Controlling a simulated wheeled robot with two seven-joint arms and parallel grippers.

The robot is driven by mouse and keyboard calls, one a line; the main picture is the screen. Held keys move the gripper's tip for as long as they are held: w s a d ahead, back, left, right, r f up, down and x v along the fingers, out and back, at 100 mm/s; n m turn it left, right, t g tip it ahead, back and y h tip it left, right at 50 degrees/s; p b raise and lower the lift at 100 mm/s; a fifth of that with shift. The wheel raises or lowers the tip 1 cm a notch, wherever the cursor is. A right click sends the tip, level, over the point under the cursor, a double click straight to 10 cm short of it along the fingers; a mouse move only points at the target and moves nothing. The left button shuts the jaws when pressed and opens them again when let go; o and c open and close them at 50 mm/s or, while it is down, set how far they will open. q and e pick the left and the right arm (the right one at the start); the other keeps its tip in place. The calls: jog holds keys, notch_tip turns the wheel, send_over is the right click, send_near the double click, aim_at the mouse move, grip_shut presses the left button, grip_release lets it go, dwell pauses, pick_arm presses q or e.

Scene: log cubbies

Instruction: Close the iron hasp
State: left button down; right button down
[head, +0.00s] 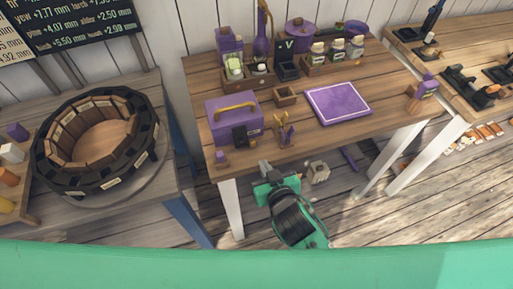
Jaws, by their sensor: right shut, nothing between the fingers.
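No part is clearly recognisable as the iron hasp at this size. A purple box (228,111) with a gold handle (236,104) stands at the front left of the middle table. A small dark piece (240,136) shows at its front; I cannot tell whether it is the hasp or whether it is open. My right gripper (264,166) is shut and empty, just off the table's front edge, below and right of the box. It appears apart from the box. My left gripper is out of view.
The wooden table (340,137) also bears a purple mat (338,102), a small wooden box (286,95), a gold forked object (285,132) and several jars at the back. A round segmented ring (97,140) lies on the left table. Floor shows below the table.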

aim_at(253, 147)
jog(key=p+x, duration=0.2)
jog(key=x, duration=0.5)
jog(key=shift+w+a, duration=0.2)
jog(key=shift+w, duration=0.15)
jog(key=shift+w+a+f, duration=0.1)
jog(key=shift+w+f, duration=0.25)
jog(key=shift+w, duration=0.05)
jog(key=shift+f+b, duration=0.2)
jog(key=shift+b, duration=0.1)
jog(key=f+t+b, duration=0.1)
jog(key=b, duration=0.3)
jog(key=w+f+t+y+b, duration=0.1)
jog(key=t+b, duration=0.1)
jog(key=b, duration=0.3)
jog(key=shift+a, duration=0.2)
jog(key=b, duration=0.2)
jog(key=shift+w+f+t+b, duration=0.1)
jog(key=shift+w+t+b, duration=0.1)
jog(key=shift+t+b, duration=0.1)
jog(key=shift+r+p, duration=0.3)
jog(key=shift+r, duration=0.05)
